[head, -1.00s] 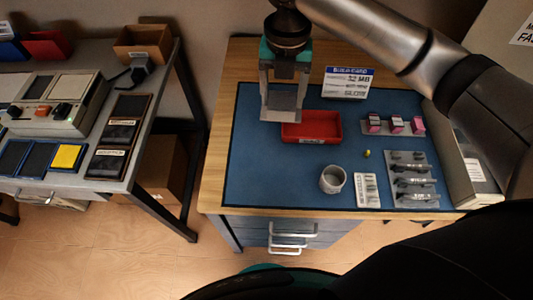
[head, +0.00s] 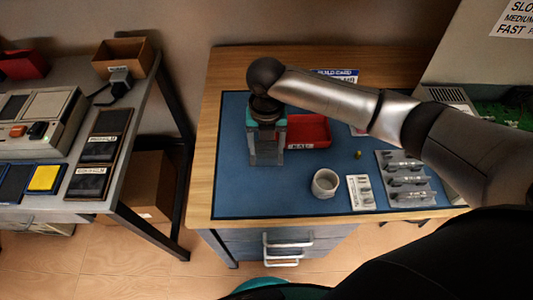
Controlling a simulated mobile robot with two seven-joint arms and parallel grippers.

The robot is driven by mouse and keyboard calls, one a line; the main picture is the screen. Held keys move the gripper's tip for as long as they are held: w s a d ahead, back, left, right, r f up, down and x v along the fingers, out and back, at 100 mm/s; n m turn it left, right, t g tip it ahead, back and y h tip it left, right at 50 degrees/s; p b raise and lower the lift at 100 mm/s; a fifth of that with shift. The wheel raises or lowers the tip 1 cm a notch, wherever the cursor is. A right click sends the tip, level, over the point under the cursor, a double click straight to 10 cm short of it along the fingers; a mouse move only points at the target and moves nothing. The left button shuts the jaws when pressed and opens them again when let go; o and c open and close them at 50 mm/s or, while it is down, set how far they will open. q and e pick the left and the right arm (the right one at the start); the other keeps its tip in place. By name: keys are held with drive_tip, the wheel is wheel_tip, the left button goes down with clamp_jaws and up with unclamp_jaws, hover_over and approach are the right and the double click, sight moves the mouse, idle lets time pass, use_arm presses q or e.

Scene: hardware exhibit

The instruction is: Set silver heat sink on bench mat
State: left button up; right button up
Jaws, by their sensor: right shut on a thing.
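My right gripper (head: 266,160) points down over the left part of the blue bench mat (head: 240,195). It is shut on the silver heat sink (head: 266,152), a grey block that shows between the two fingers. The heat sink is low, close to the mat's surface; I cannot tell whether it touches. The gripper's wrist hides part of it from above. My left gripper is not in view.
A red tray (head: 308,144) stands just right of the gripper. A grey cup (head: 325,183), a white card (head: 361,192) and a grey rack of parts (head: 405,180) are farther right. The mat's left and front-left areas are clear.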

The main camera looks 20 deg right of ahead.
sight(267, 150)
drive_tip(key=shift+f+b, duration=0.3)
drive_tip(key=shift+f, duration=1.5)
drive_tip(key=shift+f, duration=0.1)
drive_tip(key=o, duration=1)
wheel_tip(267, 150, up, 12)
drive_tip(key=shift+r+p, duration=0.15)
drive_tip(key=shift+p, duration=1.1)
